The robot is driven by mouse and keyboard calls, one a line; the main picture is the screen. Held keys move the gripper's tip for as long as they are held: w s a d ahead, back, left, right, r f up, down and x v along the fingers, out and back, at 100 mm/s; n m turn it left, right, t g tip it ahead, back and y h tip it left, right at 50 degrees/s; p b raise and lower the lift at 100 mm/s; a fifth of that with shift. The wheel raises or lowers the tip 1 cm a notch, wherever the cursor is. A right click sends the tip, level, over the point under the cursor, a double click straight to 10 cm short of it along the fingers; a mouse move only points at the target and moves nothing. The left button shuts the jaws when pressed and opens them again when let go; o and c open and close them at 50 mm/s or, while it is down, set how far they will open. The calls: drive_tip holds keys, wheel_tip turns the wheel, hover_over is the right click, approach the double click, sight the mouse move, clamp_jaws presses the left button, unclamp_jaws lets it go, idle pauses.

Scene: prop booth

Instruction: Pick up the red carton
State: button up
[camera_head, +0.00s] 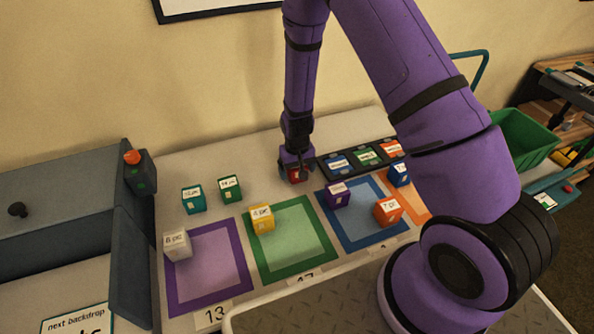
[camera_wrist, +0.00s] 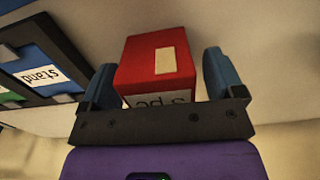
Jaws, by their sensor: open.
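The red carton (camera_wrist: 160,60) sits between the two blue fingers of my gripper (camera_wrist: 158,78) in the wrist view. It has a pale patch on one face and a partly hidden white label. The fingers are open, with a visible gap on the right side and a smaller one on the left. In the head view my gripper (camera_head: 296,166) points down over the red carton (camera_head: 297,175) at the back of the table, left of the dark tray. The carton appears to rest on the table, partly covered by the fingers.
A dark tray (camera_head: 322,171) with labelled compartments stands close to the right of the carton. Teal (camera_head: 193,199), green (camera_head: 229,189), yellow (camera_head: 262,219), white (camera_head: 177,245), purple (camera_head: 337,194), orange (camera_head: 388,211) and blue (camera_head: 398,174) cartons stand around coloured squares. The tabletop behind the green carton is clear.

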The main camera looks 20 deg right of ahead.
drive_tip(key=shift+f, duration=0.6)
drive_tip(key=c, duration=1.1)
drive_tip(key=shift+o, duration=0.2)
drive_tip(key=shift+r, duration=0.1)
